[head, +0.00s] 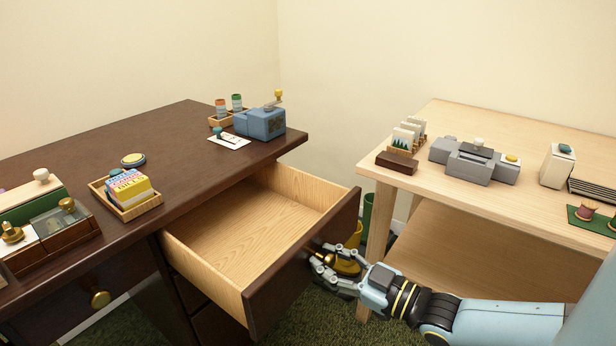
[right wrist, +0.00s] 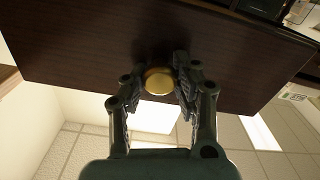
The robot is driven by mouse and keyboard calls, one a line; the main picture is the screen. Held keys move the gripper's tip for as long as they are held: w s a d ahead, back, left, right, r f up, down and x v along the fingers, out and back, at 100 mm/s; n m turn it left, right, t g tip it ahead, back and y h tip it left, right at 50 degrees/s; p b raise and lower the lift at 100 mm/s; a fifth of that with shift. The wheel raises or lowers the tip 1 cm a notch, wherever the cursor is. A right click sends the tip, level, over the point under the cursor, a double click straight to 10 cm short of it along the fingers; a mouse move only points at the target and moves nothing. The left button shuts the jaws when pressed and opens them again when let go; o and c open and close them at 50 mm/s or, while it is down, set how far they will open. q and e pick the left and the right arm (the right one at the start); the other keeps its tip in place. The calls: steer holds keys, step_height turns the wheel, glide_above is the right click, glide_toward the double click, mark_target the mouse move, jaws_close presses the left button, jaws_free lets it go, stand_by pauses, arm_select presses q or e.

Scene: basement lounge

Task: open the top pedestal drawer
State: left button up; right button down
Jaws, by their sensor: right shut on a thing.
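The top pedestal drawer (head: 232,222) of the dark desk (head: 192,142) stands pulled well out, and its pale wooden inside is empty. My right gripper (head: 326,262) is at the outer face of the drawer front (head: 305,262). In the right wrist view the gripper (right wrist: 158,84) is shut on the round brass knob (right wrist: 158,80), with a finger on each side. The dark drawer front (right wrist: 90,55) fills the upper part of that view. My left gripper is not in view.
A pale wooden table (head: 540,130) stands at the right, close to my right arm, with a grey device (head: 470,160) on it. A wooden tray of cards (head: 128,193) and a blue sharpener-like box (head: 260,122) sit on the desk. Green carpet shows below.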

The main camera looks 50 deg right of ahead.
steer(key=shift+s, duration=0.6)
steer(key=c, duration=0.9)
jaws_free()
steer(key=shift+c, duration=0.2)
steer(key=shift+s, duration=0.25)
steer(key=s+d, duration=0.1)
steer(key=s, duration=1)
steer(key=shift+s, duration=0.2)
steer(key=shift+w, duration=0.1)
